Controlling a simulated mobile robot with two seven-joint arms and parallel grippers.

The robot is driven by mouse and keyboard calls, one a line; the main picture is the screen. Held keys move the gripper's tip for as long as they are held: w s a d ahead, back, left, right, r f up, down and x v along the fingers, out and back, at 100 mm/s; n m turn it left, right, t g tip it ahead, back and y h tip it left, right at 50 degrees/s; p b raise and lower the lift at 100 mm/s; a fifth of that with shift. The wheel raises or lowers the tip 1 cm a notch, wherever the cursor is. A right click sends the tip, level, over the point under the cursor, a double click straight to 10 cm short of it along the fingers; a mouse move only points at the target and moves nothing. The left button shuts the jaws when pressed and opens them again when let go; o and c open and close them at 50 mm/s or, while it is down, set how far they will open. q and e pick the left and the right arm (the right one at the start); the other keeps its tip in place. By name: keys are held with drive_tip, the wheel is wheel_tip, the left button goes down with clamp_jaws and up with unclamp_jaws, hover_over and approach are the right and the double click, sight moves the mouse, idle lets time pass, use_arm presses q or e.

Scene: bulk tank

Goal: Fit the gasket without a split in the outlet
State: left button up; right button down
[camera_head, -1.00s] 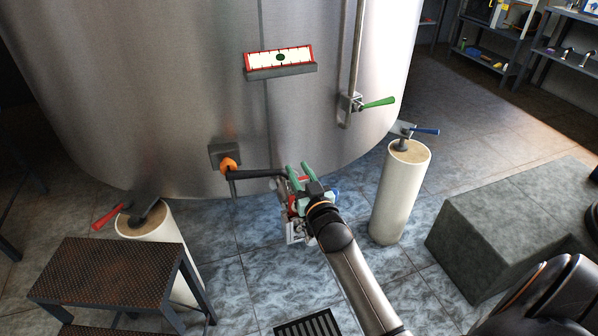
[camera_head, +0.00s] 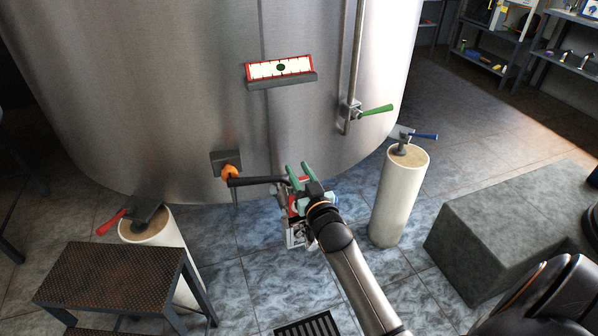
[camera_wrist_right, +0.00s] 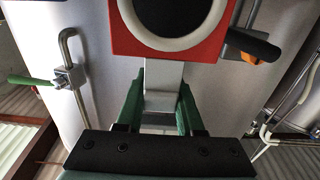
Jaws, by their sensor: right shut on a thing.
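My right gripper (camera_head: 299,173) has green fingers and is low in front of the steel tank (camera_head: 170,90). In the right wrist view (camera_wrist_right: 160,88) its fingers are shut on a pale tab (camera_wrist_right: 162,76). The tab joins a red square plate (camera_wrist_right: 121,40) with a white ring (camera_wrist_right: 222,22) around a dark round centre. I cannot tell whether the ring is the gasket, or whether it has a split. Part of the red and white piece (camera_head: 293,209) shows beside the gripper in the head view. The outlet cannot be made out clearly. My left gripper is out of view.
An orange fitting (camera_head: 229,173) and a dark bar (camera_head: 258,181) are left of the gripper. Pale posts stand left (camera_head: 167,233) and right (camera_head: 397,205). A step stool (camera_head: 112,274) is front left, a grey block (camera_head: 505,230) right. A green-handled valve (camera_head: 352,112) is above right.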

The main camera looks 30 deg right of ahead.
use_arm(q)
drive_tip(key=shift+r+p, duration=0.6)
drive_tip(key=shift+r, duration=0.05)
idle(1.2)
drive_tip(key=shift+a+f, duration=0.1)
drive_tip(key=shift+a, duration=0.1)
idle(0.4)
